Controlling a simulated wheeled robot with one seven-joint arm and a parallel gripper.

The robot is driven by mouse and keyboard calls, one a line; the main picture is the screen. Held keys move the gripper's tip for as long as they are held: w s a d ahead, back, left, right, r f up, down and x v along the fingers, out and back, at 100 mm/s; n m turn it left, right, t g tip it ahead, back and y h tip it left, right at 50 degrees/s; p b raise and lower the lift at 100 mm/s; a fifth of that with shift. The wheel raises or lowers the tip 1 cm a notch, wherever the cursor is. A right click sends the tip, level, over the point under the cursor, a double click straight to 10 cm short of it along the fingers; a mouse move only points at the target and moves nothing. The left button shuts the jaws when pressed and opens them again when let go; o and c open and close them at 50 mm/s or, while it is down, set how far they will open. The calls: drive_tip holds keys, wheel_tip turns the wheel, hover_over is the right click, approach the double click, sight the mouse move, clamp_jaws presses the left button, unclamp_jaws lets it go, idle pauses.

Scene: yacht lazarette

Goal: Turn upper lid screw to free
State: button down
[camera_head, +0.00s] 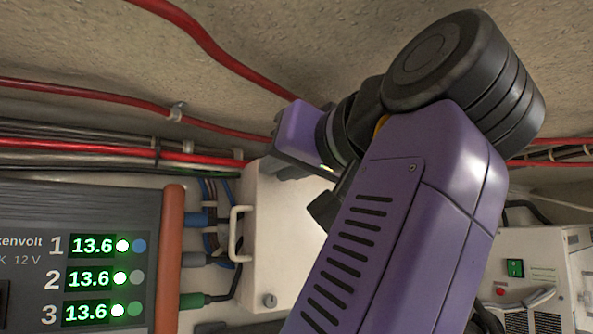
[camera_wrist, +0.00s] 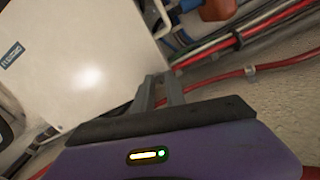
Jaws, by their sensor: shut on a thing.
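A cream-white box (camera_head: 295,235) with a handle (camera_head: 241,233) on its left side is mounted in the middle of the head view. Its lid (camera_wrist: 85,65) fills the upper left of the wrist view. A lower screw (camera_head: 268,300) shows near the bottom of the box. The upper lid screw is hidden at my gripper. My gripper (camera_head: 280,172) is at the top of the box, partly hidden by my purple arm. In the wrist view its two grey fingers (camera_wrist: 160,83) are close together and reach to a corner of the lid. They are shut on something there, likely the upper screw.
Red and black cables (camera_head: 110,150) run along the wall above and behind the box. A white unit with a green switch (camera_head: 530,270) is at the right.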

drive_tip(key=shift+n+b, duration=1.4)
drive_tip(key=shift+n, duration=7.6)
drive_tip(key=shift+s+a, duration=0.1)
drive_tip(key=c, duration=1.4)
unclamp_jaws()
drive_tip(key=shift+o, duration=0.2)
drive_tip(key=b+v, duration=0.3)
drive_tip(key=v, duration=0.4)
drive_tip(key=shift+s+d, duration=0.3)
